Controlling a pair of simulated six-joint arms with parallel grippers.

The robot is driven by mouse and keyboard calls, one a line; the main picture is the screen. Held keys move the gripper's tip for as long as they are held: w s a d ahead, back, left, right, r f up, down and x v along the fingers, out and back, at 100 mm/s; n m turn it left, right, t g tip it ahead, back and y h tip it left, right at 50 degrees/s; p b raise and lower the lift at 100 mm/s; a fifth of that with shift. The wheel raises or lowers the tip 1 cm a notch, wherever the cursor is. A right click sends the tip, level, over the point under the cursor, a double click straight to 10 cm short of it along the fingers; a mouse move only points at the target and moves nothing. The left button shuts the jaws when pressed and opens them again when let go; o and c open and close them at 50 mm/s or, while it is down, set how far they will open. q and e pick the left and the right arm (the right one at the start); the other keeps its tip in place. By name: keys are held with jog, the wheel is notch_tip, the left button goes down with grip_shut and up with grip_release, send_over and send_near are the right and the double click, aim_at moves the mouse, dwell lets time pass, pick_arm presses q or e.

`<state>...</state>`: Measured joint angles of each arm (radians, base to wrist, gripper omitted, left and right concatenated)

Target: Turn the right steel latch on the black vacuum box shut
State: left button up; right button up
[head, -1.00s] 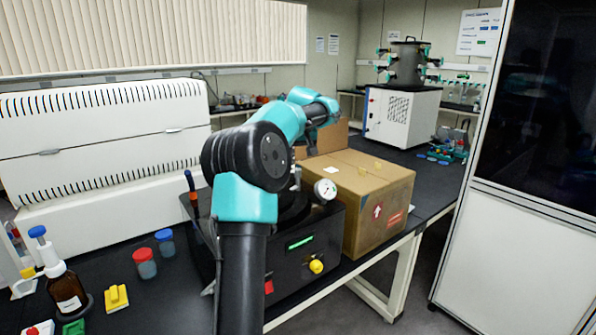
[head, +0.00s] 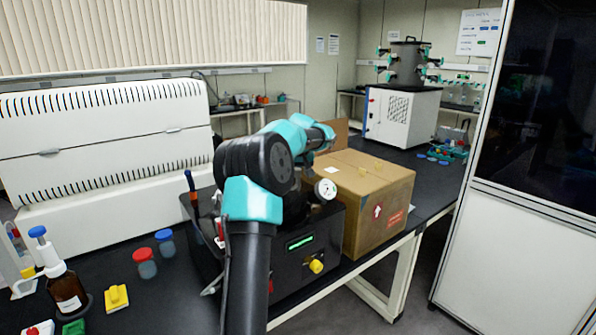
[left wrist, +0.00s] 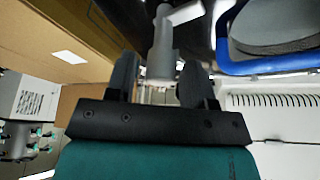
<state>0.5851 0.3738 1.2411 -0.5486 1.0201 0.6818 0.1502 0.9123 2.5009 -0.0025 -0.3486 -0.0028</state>
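The black vacuum box (head: 325,243) stands on the dark bench, with a green display, a yellow knob (head: 316,266) and a pressure gauge (head: 326,189). My left arm covers much of its top in the head view. In the left wrist view a grey steel latch (left wrist: 164,45) with a short side arm stands between the fingers of my left gripper (left wrist: 162,85). In the head view the latch is hidden behind my arm. My right gripper is not in view.
A cardboard box (head: 365,190) stands close to the right of the vacuum box. A blue-handled part (left wrist: 228,45) lies close by in the left wrist view. Capped jars (head: 145,262), a brown bottle (head: 66,292) and a yellow block (head: 116,297) stand at the left.

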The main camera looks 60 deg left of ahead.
pick_arm(q)
jog(key=c, duration=0.8)
jog(key=shift+m, duration=0.4)
jog(key=shift+m+t+h, duration=0.35)
jog(key=shift+m+t, duration=0.15)
jog(key=shift+m, duration=0.8)
jog(key=shift+m+t+h, duration=0.35)
jog(key=shift+m+t, duration=0.15)
jog(key=shift+m, duration=0.8)
jog(key=o, duration=0.9)
jog(key=shift+o, duration=0.2)
jog(key=shift+r, duration=0.1)
jog(key=v, duration=1.7)
jog(key=shift+r, duration=0.2)
